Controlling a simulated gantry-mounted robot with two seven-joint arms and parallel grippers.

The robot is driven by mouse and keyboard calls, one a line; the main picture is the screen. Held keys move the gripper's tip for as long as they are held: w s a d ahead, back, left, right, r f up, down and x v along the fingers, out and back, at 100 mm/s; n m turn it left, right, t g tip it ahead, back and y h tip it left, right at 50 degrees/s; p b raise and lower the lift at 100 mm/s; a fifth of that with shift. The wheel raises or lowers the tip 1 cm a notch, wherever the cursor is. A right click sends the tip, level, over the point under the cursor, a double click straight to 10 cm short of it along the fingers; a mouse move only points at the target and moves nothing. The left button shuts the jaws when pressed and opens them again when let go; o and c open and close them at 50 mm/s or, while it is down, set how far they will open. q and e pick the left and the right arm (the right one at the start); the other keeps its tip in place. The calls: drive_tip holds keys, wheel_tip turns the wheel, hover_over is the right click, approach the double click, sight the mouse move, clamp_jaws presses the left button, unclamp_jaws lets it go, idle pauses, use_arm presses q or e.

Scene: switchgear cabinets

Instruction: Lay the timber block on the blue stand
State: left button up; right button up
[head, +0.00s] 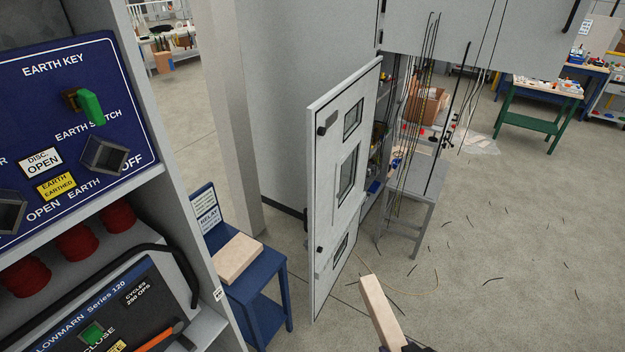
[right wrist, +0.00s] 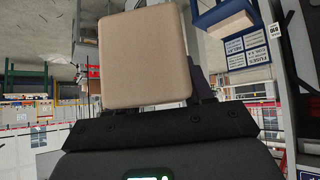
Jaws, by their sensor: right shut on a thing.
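A pale timber block (head: 380,312) is held up at the bottom of the head view, tilted. My right gripper (head: 405,347) is shut on its lower end, only partly in frame. In the right wrist view the block (right wrist: 145,58) shows its broad face above my gripper (right wrist: 150,112). The blue stand (head: 262,294) is to the left, beside the control cabinet, apart from the held block. A similar pale block (head: 237,258) lies flat on the stand's top. The stand (right wrist: 212,15) also shows at upper right in the right wrist view. My left gripper is not in view.
A blue and grey control cabinet (head: 70,120) stands at the left. An open grey cabinet door (head: 345,185) lies just beyond the stand. Dark wires (head: 425,110) hang near a grey table (head: 415,200). Floor at right is open, with scattered wire offcuts.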

drive_tip(key=shift+s+d+f+m+h, duration=0.15)
drive_tip(key=shift+d+f+m+h, duration=0.55)
drive_tip(key=shift+m, duration=0.5)
drive_tip(key=shift+w+a+r+n, duration=0.15)
drive_tip(key=shift+a+r+n, duration=0.1)
drive_tip(key=shift+a, duration=0.55)
drive_tip(key=shift+w+a+r+n, duration=0.15)
drive_tip(key=shift+a+r, duration=0.1)
drive_tip(key=shift+a, duration=0.5)
drive_tip(key=shift+s+d+f+m, duration=0.1)
drive_tip(key=shift+d+f, duration=0.05)
drive_tip(key=shift+d, duration=0.45)
drive_tip(key=shift+s+d+f+m, duration=0.1)
drive_tip(key=shift+d+f, duration=0.1)
drive_tip(key=shift+d, duration=0.45)
drive_tip(key=shift+s+d+f+m, duration=0.1)
drive_tip(key=shift+d+f, duration=0.05)
drive_tip(key=shift+d, duration=0.45)
